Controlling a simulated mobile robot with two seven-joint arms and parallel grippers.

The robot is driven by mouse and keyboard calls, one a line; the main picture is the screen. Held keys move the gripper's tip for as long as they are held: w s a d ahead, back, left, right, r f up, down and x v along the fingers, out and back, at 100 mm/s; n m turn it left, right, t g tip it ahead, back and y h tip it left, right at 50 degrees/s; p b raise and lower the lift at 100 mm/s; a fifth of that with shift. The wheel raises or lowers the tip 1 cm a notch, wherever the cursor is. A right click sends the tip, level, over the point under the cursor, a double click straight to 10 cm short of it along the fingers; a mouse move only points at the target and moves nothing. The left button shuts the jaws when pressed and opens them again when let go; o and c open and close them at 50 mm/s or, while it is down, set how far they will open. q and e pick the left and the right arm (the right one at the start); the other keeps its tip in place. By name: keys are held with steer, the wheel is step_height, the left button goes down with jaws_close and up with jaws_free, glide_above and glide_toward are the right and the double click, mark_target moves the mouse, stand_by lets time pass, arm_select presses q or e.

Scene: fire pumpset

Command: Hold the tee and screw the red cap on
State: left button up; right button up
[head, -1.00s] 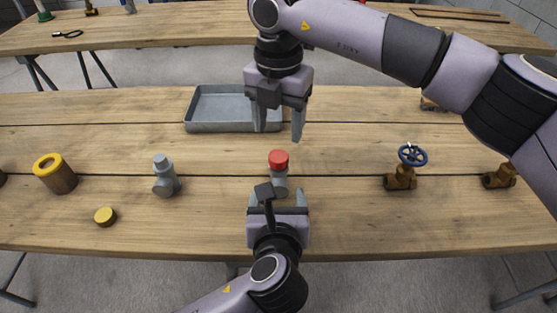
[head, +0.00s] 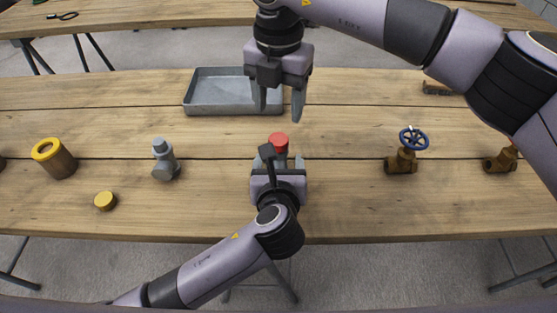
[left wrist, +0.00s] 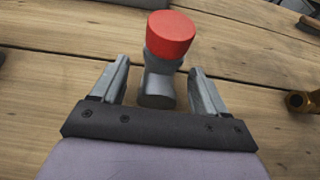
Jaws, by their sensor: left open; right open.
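The grey tee stands upright on the table with the red cap (head: 278,142) on its top. In the left wrist view the red cap (left wrist: 170,34) sits on the grey tee (left wrist: 158,84), whose side branch points toward my gripper. My left gripper (head: 278,161) is open, and its fingers (left wrist: 160,84) are on either side of the tee's branch with gaps visible. In the head view it hides most of the tee. My right gripper (head: 279,104) is open and empty above the table, above the cap in the picture.
A grey tray (head: 225,107) lies behind. Another grey tee (head: 165,162), a yellow cap (head: 105,201) and a yellow-topped brown cylinder (head: 57,160) are at left. A blue-wheeled valve (head: 403,157) and a brass fitting (head: 500,161) are at right.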

arm_select(q)
steer(key=shift+x, duration=0.75)
steer(key=shift+c, duration=0.3)
jaws_close()
arm_select(e)
steer(key=n, duration=0.6)
steer(key=shift+n, duration=0.3)
steer(key=n, duration=1)
steer(key=shift+n, duration=0.4)
steer(key=n, duration=0.4)
steer(key=shift+n, duration=0.3)
steer(key=n, duration=0.4)
steer(key=shift+n, duration=0.3)
steer(key=n, duration=0.4)
steer(key=shift+n, duration=0.4)
